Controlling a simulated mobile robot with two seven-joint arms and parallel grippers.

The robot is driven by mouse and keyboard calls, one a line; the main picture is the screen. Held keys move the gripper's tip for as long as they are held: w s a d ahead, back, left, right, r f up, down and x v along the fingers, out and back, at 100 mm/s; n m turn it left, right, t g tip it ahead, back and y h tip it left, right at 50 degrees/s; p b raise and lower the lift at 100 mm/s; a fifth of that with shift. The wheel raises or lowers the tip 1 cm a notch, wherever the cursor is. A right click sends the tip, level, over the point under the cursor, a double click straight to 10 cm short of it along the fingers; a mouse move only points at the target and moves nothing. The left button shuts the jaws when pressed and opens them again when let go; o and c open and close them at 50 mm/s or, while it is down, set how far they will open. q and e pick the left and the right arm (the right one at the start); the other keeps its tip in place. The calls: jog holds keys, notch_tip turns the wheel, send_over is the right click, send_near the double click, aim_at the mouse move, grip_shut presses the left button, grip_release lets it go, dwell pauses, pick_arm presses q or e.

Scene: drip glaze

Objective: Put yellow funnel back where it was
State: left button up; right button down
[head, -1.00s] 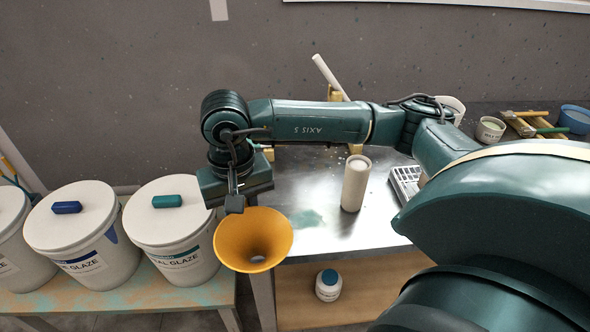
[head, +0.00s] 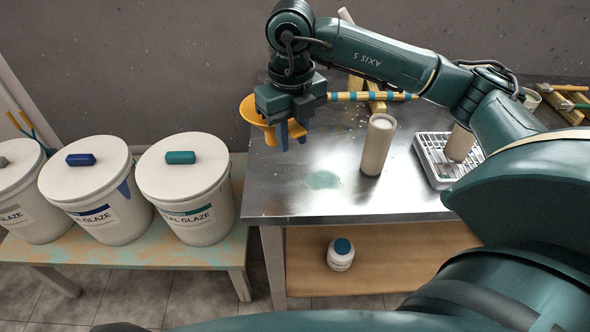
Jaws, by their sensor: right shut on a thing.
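The yellow funnel (head: 256,119) is at the back left corner of the metal table, partly hidden behind my right gripper (head: 291,134). My right gripper is shut on the funnel. The funnel's wide mouth shows at the left of the gripper. I cannot tell whether the funnel touches the table top. My left gripper is not in view.
On the metal table (head: 290,203) stand a pale cylinder (head: 376,146) and, right of it, a grey tray (head: 437,172) with another cylinder. Striped rods lie behind. Lidded glaze buckets (head: 190,205) stand on a low bench at left. The table's front left is clear.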

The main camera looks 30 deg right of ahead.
jog(key=m, duration=0.4)
jog(key=shift+w+d, duration=0.15)
jog(key=shift+d, duration=0.2)
jog(key=f+m, duration=0.1)
jog(key=f, duration=0.4)
jog(key=f+m, duration=0.1)
jog(key=f, duration=0.3)
jog(key=shift+d+f, duration=0.2)
jog(key=shift+f, duration=0.15)
